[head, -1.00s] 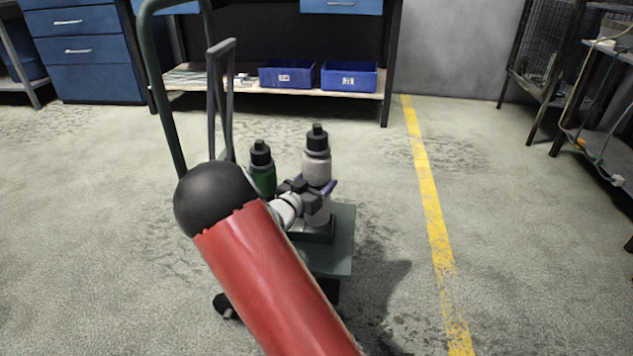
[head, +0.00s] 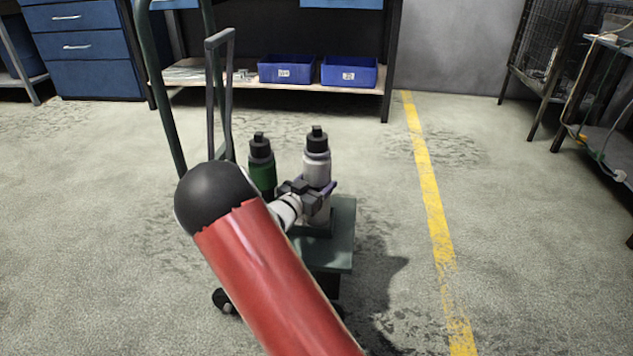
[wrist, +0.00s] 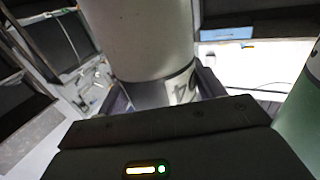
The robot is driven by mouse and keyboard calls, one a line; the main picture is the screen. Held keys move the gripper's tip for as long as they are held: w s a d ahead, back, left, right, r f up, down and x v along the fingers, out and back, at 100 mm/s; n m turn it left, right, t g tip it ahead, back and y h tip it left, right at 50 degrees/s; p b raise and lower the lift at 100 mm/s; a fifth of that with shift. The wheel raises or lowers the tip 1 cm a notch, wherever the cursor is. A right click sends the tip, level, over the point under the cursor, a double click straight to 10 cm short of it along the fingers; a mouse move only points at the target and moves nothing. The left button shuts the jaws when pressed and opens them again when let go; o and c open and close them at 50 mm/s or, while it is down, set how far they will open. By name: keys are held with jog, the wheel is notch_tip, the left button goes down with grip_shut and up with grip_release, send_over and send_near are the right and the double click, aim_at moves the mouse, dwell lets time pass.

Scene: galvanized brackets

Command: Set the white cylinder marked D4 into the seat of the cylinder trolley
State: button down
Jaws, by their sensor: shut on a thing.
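The white cylinder (head: 317,168), with a black cap, stands upright over the deck of the green cylinder trolley (head: 343,230). My gripper (head: 308,193) is shut around its lower body. In the wrist view the white cylinder (wrist: 150,40) fills the middle, with part of a dark "D4" mark (wrist: 183,93) low on it. The dark seat (head: 318,228) is directly under the cylinder; my gripper and arm hide part of it, and I cannot tell whether the base rests fully in it. A green cylinder (head: 262,170) stands just left on the trolley.
The trolley's tall handle (head: 165,100) rises at the left, behind my arm. A bench shelf with two blue bins (head: 349,73) stands behind. A yellow floor line (head: 428,180) runs to the right, with clear floor around it. A wire rack (head: 535,60) is far right.

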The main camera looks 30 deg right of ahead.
jog(key=shift+f, duration=1)
jog(key=shift+c, duration=2.4)
grip_release()
jog(key=o, duration=0.3)
jog(key=v, duration=0.8)
jog(key=shift+f+p, duration=0.1)
jog(key=shift+p, duration=0.25)
